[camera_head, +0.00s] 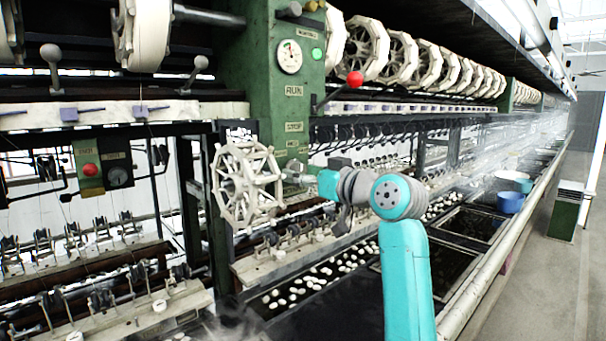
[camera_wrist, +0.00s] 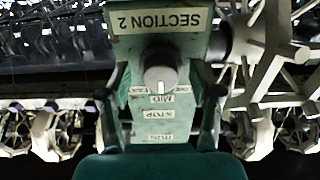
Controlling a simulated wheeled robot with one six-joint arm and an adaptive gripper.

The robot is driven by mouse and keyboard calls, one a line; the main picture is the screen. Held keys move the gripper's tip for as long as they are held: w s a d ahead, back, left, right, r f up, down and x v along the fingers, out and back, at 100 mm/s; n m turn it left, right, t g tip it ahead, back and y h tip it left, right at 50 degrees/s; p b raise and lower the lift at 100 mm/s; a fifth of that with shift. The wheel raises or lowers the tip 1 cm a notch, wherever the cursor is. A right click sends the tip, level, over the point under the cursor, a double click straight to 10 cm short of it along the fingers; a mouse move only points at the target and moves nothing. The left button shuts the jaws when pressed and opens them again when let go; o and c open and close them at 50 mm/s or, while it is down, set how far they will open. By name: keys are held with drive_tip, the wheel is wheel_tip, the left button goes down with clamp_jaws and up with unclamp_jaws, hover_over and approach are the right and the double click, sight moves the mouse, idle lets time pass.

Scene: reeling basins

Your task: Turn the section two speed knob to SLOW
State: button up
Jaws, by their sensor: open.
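In the wrist view, a round grey speed knob (camera_wrist: 160,70) stands on a green panel (camera_wrist: 133,105) under a "SECTION 2" plate (camera_wrist: 160,19). The white mark on the knob points down in the picture, toward the small label reading MID (camera_wrist: 160,98). Small labels beside MID are too blurred to read. My gripper (camera_wrist: 160,120) is open, its dark fingers on either side of the green panel in the picture; no contact with the knob shows.
The green post (camera_head: 270,110) carries a dial (camera_head: 289,56) and RUN and STOP labels. A red ball-ended lever (camera_head: 355,78) sticks out from it. Pale reels line the upper right. Basins with white cocoons lie below. The aisle at right is mostly clear.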

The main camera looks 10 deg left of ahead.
drive_tip(key=shift+w+a, duration=0.15)
drive_tip(key=shift+a, duration=0.05)
drive_tip(key=c, duration=1.1)
drive_tip(key=shift+c, duration=0.2)
drive_tip(key=shift+r+n, duration=0.1)
drive_tip(key=shift+n, duration=0.2)
drive_tip(key=n, duration=0.4)
drive_tip(key=shift+r+n, duration=0.1)
drive_tip(key=shift+n, duration=2.1)
